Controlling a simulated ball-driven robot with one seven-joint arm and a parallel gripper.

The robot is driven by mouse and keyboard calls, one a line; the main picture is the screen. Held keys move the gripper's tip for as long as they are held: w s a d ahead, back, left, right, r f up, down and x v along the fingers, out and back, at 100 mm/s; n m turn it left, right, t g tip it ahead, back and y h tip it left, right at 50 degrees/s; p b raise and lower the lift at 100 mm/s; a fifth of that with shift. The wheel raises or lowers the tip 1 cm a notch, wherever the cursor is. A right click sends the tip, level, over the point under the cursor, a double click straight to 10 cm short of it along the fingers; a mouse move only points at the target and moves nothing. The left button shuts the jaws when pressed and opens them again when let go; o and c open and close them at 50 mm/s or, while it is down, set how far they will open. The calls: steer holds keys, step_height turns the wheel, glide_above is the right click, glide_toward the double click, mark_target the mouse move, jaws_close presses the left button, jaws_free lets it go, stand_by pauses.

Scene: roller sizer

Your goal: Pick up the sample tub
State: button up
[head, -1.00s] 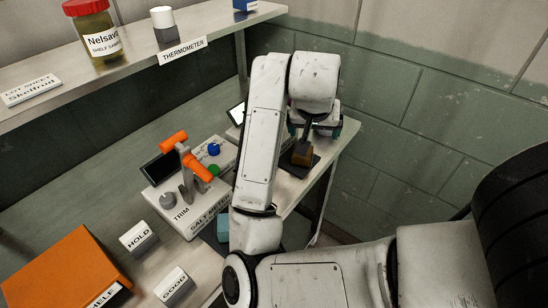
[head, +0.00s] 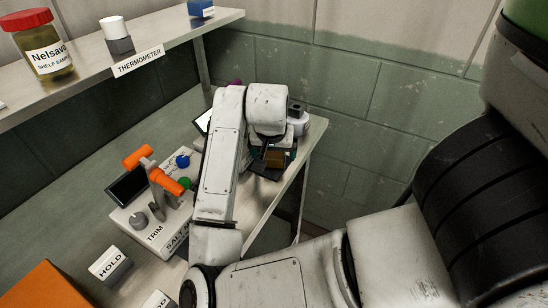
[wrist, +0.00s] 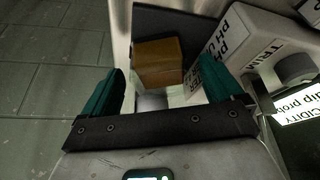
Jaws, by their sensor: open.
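A small brown, box-shaped item (wrist: 158,62), which looks like the sample tub, sits on a dark pad (wrist: 193,24) in the wrist view. It also shows in the head view (head: 274,158), partly covered by my wrist. My gripper (wrist: 160,72) has teal fingers, spread open on either side of it. The fingertips reach about the tub's near face; I see no clear contact. A pale patch shows below the tub between the fingers; I cannot tell what it is.
A white pH meter (wrist: 243,42) stands close to the right finger. A salt meter (head: 158,226) with orange-handled fittings is left of my arm. A HOLD sign (head: 108,262) and orange box (head: 45,288) lie nearer. A shelf (head: 165,45) runs above; a block wall (head: 400,110) is behind.

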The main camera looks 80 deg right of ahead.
steer(key=shift+x, duration=1.4)
steer(key=shift+c, duration=0.2)
steer(key=c, duration=1.2)
steer(key=shift+r, duration=0.1)
steer(key=shift+r, duration=0.1)
